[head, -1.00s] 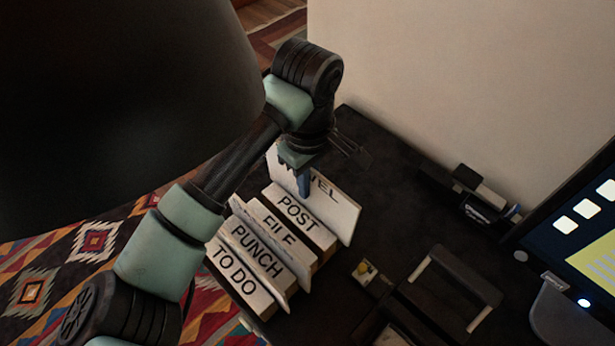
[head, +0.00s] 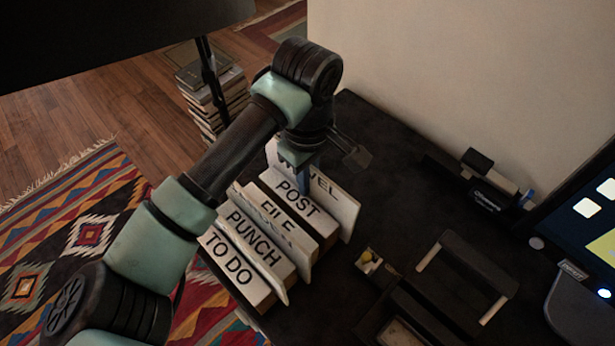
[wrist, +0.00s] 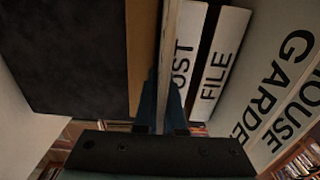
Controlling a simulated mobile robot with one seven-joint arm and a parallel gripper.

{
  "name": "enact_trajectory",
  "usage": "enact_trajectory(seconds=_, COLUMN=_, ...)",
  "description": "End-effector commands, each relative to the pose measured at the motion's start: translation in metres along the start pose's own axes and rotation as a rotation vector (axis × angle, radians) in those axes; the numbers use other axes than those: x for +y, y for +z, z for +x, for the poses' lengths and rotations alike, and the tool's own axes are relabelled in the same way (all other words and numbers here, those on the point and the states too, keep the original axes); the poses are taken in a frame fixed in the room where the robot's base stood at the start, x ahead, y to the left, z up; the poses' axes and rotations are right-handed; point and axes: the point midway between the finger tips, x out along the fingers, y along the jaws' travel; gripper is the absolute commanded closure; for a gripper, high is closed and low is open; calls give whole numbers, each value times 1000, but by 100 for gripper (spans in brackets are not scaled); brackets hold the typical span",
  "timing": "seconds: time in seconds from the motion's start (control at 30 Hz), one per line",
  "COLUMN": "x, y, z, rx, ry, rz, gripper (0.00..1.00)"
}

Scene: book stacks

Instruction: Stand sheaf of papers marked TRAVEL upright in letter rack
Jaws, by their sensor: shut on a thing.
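The white sheaf marked TRAVEL (head: 337,203) stands nearly upright behind the POST label, at the far end of the letter rack. My gripper (head: 303,183) is shut on its top edge and covers part of its lettering. In the wrist view the sheaf (wrist: 168,55) shows edge-on between the fingers. The letter rack has wooden dividers labelled POST (head: 297,197), FILE (head: 278,216), PUNCH (head: 250,238) and TO DO (head: 227,258). Whether the sheaf's lower edge rests in the rack is hidden.
Other white sheaves stand between the dividers; one reads GARDEN (wrist: 258,108) in the wrist view. To the rack's right are a small box with a yellow item (head: 368,260), a dark tray with pale handles (head: 465,275) and a screen (head: 590,215). Bare dark desk (head: 385,165) lies behind.

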Motion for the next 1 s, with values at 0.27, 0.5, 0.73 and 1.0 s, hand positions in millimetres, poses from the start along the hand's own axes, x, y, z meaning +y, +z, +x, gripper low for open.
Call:
enact_trajectory(seconds=0.27, x=-1, y=1, z=2, rx=-3, ry=-4, rz=0, gripper=89)
enact_trajectory(seconds=0.5, x=-1, y=1, z=3, rx=-4, ry=-7, rz=0, gripper=58)
enact_trajectory(seconds=0.73, x=-3, y=1, z=4, rx=-5, ry=-12, rz=-1, gripper=58)
enact_trajectory(seconds=1.0, x=-2, y=0, z=-15, rx=0, ry=-8, rz=0, gripper=58)
